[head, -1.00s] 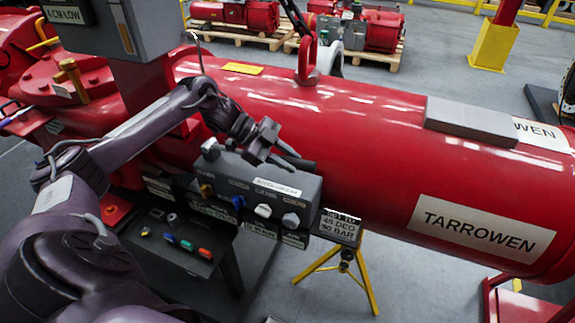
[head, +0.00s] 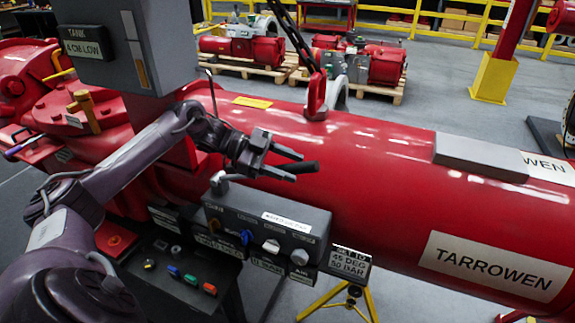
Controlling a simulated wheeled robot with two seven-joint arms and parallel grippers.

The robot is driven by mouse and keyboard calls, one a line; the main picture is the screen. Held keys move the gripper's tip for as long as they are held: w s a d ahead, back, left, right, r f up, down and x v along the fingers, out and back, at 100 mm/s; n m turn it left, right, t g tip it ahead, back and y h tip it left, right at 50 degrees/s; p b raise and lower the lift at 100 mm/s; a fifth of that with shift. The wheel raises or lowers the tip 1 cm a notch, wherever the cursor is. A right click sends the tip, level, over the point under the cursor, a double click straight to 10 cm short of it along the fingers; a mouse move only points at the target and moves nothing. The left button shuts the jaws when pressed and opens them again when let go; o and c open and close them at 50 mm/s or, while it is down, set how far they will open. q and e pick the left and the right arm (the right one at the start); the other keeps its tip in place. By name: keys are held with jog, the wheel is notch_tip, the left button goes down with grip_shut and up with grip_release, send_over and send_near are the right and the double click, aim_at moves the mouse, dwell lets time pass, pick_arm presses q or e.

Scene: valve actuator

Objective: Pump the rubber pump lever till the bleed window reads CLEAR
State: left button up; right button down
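My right gripper is not in view.
The red cylinder (head: 400,195), lettered TARROWEN, runs behind the box. A grey cabinet (head: 135,45) stands upper left, with a sign about the tank, 4 cm low. A placard (head: 349,264) reads 45 DEG, 50 BAR. A dark shelf (head: 150,290) holds small coloured pieces.

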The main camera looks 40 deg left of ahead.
pick_arm(q)
jog(key=shift+r, duration=0.2)
notch_tip(320, 180, up, 8)
jog(key=shift+r+b, duration=0.1)
jog(key=shift+b, duration=1.15)
notch_tip(320, 180, up, 11)
jog(key=p, duration=0.1)
jog(key=shift+r+p, duration=0.2)
jog(key=shift+p, duration=0.2)
jog(key=shift+f, duration=0.1)
